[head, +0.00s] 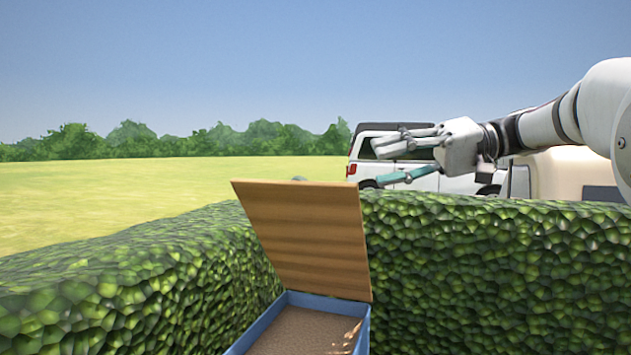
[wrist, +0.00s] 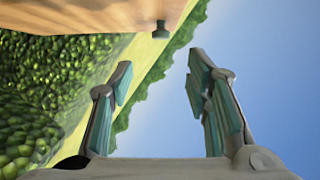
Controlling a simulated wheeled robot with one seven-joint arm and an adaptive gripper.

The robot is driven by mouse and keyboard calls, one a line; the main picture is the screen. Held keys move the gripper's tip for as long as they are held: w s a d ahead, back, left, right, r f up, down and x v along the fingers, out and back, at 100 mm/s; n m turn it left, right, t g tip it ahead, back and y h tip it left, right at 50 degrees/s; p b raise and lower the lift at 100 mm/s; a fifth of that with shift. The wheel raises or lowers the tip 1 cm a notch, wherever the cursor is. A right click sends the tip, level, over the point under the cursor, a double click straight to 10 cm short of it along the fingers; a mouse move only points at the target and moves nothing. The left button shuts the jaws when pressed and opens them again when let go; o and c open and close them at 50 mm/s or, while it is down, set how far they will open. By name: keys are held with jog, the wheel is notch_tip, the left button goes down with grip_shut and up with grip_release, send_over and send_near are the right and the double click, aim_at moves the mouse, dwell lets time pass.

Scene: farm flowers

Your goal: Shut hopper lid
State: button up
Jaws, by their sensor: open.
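The hopper is a blue box (head: 273,325) low in the head view, with brown grain-like contents inside. Its wooden lid (head: 303,236) stands raised and open, tilted back from the box. My gripper (head: 390,160) is open and empty, to the right of the lid's top edge and above the hedge. In the wrist view the gripper fingers (wrist: 160,75) are spread apart with nothing between them. A wooden surface, likely the lid (wrist: 90,14), fills the top left of that view, apart from the fingers. A small dark knob (wrist: 160,30) sticks out at its edge.
A thick green hedge (head: 500,265) runs behind and beside the hopper on both sides. A white vehicle (head: 425,178) stands beyond the hedge behind my gripper. Open field (head: 120,185) and trees lie further back. The air above the box is clear.

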aim_at(309, 181)
jog(key=p+x, duration=0.3)
jog(key=x, duration=0.9)
jog(key=shift+r, duration=0.15)
jog(key=shift+x, duration=0.9)
grip_shut()
